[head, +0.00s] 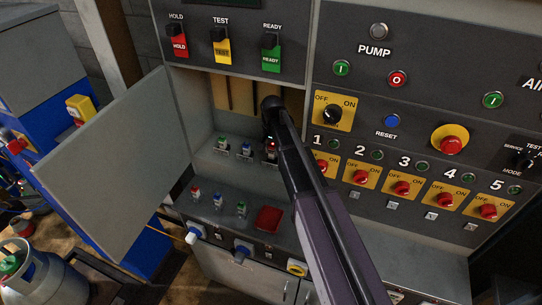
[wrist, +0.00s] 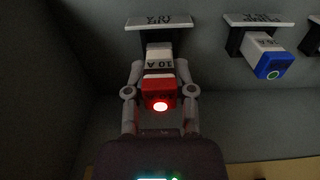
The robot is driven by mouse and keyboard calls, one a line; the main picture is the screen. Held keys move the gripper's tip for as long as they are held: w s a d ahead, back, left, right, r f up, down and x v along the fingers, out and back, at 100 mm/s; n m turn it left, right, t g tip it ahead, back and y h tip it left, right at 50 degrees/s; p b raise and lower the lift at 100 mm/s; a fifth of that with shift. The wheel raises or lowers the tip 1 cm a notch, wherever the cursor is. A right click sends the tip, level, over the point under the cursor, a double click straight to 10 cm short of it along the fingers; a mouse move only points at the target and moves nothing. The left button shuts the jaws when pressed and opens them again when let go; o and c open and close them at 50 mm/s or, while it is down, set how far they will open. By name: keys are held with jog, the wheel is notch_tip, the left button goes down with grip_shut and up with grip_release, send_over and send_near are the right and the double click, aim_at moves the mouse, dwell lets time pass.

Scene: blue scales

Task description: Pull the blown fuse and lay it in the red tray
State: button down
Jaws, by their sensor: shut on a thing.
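The blown fuse (wrist: 160,88), with a white body marked 10 A and a red end with a lit red lamp, stands at a dark holder under a label plate (wrist: 158,22) in the wrist view. My gripper (wrist: 160,76) is shut on it, one finger on each side. In the head view, the fuse's red end (head: 271,146) shows at the right of the cabinet's fuse row, partly behind my arm; my fingers are hidden there. The red tray (head: 268,218) lies empty on the lower ledge.
A blue fuse (head: 246,148) and a green fuse (head: 222,141) stand left of the held one. Several other fuses, including a red one (head: 195,191), stand on the ledge left of the tray. The cabinet door (head: 105,165) hangs open at left.

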jog(key=shift+r, duration=0.35)
jog(key=shift+r+p, duration=1.05)
jog(key=shift+p, duration=0.2)
jog(key=shift+r, duration=0.1)
jog(key=shift+s, duration=0.1)
